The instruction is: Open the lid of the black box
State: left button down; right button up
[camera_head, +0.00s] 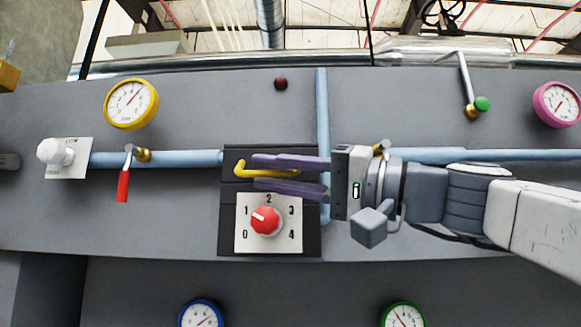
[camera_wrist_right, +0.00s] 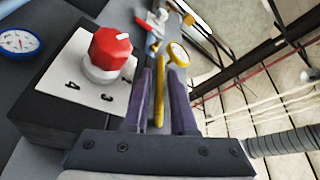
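The black box (camera_head: 228,249) sits on the grey panel in the middle of the head view. A white plate with a red dial (camera_head: 265,220), numbered 0 to 4, is on its lower part. A yellow handle (camera_head: 243,170) runs across its upper part, and the lid looks closed. My right gripper (camera_head: 254,173) comes from the right, its two purple fingers above and below the handle. In the right wrist view the handle (camera_wrist_right: 160,85) lies between the parted fingers (camera_wrist_right: 162,88), with small gaps visible. The right gripper partly hides the handle. My left gripper is out of view.
Blue pipes (camera_head: 185,159) run along the panel beside the box. A red-handled valve (camera_head: 123,185) and a yellow gauge (camera_head: 131,104) are to the left. A green-knobbed lever (camera_head: 482,103) and a pink gauge (camera_head: 557,104) are at the upper right.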

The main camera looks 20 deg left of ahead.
jog(key=shift+c, duration=0.3)
grip_shut()
dwell(1.2)
